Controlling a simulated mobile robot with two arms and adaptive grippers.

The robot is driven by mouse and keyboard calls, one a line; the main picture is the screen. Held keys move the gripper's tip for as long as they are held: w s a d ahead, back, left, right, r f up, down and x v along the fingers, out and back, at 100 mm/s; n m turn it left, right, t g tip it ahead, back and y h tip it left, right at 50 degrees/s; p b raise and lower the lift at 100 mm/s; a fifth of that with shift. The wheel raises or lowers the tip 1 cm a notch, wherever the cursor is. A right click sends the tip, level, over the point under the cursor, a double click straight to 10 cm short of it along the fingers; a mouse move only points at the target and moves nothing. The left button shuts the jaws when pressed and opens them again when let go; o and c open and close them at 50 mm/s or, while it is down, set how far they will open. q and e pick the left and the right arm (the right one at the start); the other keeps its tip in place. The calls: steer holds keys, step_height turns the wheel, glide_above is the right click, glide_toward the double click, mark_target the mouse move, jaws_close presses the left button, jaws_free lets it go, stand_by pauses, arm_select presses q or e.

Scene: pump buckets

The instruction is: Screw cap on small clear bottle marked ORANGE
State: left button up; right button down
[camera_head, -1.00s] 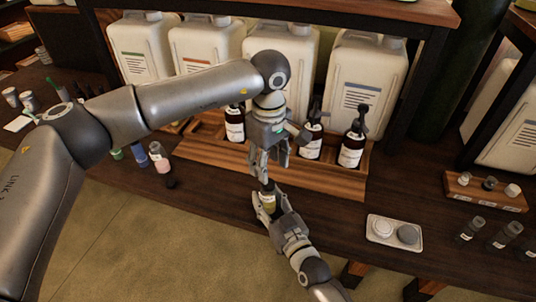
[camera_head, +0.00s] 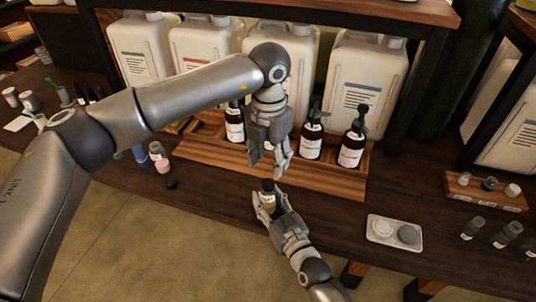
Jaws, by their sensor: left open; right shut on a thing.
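A small clear bottle (camera_head: 268,202) with yellowish contents stands upright in my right gripper (camera_head: 267,208), which is shut on it near the table's front edge. A dark cap (camera_head: 268,186) sits on top of the bottle; how tightly it is seated cannot be told. The bottle's label is too small to read. My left gripper (camera_head: 267,167) is above the bottle, fingers pointing down and apart. It is open and empty, clear of the cap.
A wooden tray (camera_head: 320,183) with dark pump bottles stands behind the grippers, and large white jugs (camera_head: 363,80) behind that. A white dish (camera_head: 394,246) with two lids is at the right. Small jars and a dark cap (camera_head: 171,184) lie left.

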mark_target(268, 183)
arm_select(q)
steer(key=n, duration=0.7)
steer(key=shift+r, duration=0.2)
steer(key=n, duration=0.5)
steer(key=shift+a+r, duration=0.1)
steer(key=shift+r, duration=0.05)
steer(key=shift+f, duration=4)
